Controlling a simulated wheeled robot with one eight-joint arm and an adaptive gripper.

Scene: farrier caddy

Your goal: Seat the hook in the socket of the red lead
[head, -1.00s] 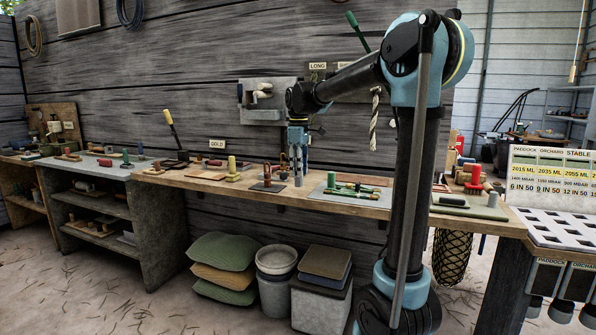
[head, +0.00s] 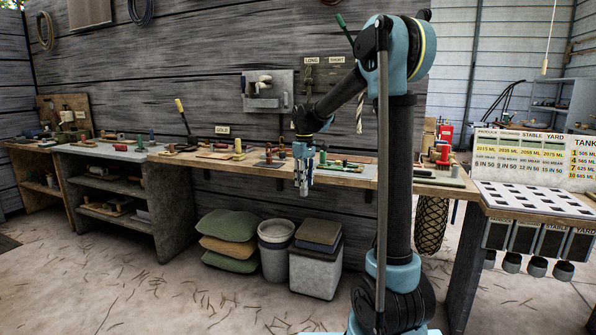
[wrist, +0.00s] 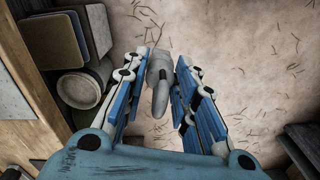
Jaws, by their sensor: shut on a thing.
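My gripper (head: 303,188) hangs in front of the long bench's front edge, pointing down. In the wrist view my gripper (wrist: 161,68) has its blue-padded fingers on both sides of a grey, rounded, tapering piece (wrist: 158,100) with a dark band. This piece may be the hook; its full shape does not show. It is held over bare floor. I cannot make out the red lead or its socket for certain. A red upright piece (head: 442,154) stands on the bench at the right, behind my arm.
The wooden bench (head: 350,180) carries several small tools and mats. Below it are stacked cushions (head: 230,240), a bucket (head: 276,262) and a grey bin (head: 315,272). A slotted white rack (head: 535,200) with label boards stands at the right. The floor in front is clear.

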